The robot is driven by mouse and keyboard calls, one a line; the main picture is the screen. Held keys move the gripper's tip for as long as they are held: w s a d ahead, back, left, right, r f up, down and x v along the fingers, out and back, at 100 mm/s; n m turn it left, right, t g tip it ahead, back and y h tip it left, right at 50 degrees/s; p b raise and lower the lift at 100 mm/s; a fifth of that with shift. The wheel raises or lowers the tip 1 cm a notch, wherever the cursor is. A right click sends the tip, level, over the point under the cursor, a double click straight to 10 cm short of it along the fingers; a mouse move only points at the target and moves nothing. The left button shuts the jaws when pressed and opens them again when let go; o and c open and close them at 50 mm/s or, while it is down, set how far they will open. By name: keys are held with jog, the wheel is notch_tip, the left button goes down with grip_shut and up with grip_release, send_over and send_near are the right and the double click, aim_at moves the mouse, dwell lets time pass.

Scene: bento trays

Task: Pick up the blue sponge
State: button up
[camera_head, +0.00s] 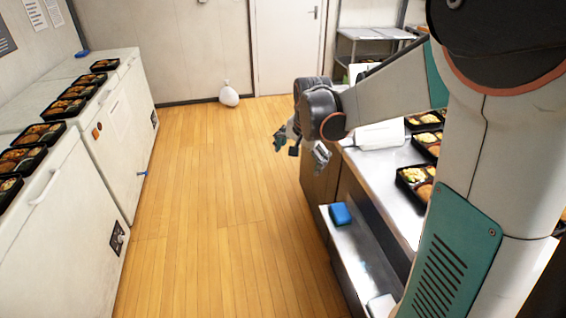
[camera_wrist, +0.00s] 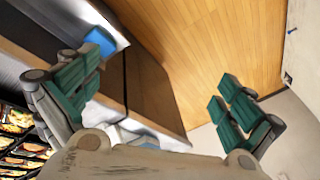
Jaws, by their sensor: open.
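The blue sponge (camera_head: 341,214) lies on a lower metal shelf (camera_head: 352,262) at the side of the steel counter, near the shelf's far end. It also shows in the wrist view as a blue block (camera_wrist: 101,41), partly hidden behind my left finger. My gripper (camera_head: 302,147) is open and empty, in the air beside the counter. In the head view it is above and a little left of the sponge, clearly apart from it. In the wrist view my gripper's fingers (camera_wrist: 157,97) are spread wide.
Bento trays (camera_head: 424,147) stand on the steel counter (camera_head: 384,183), with a white item (camera_head: 380,135) nearby. White freezers (camera_head: 70,205) on the left carry more trays. A second blue item (camera_head: 82,53) lies at the back left. The wooden floor between is clear, with a white bag (camera_head: 229,95) at the back.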

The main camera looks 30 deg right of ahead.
jog(key=w+d+f+m+g, duration=0.2)
jog(key=w+d+f+m, duration=0.15)
jog(key=d+f, duration=0.5)
jog(key=m+g+y+b, duration=0.1)
jog(key=m+g, duration=0.1)
jog(key=m, duration=0.3)
send_over(339, 211)
jog(key=f, duration=2.1)
jog(key=shift+w+a+f, duration=0.2)
jog(key=shift+a, duration=0.15)
jog(key=shift+s+d+f+b, duration=0.15)
jog(key=shift+f+b, duration=0.35)
jog(key=shift+f, duration=0.5)
jog(key=shift+d+f+b, duration=0.1)
jog(key=shift+f+b, duration=0.4)
jog(key=shift+f, duration=0.55)
jog(key=shift+s+d+f+b, duration=0.15)
jog(key=shift+f+b, duration=0.35)
jog(key=shift+f, duration=0.5)
jog(key=shift+r, duration=0.1)
jog(key=c, duration=0.9)
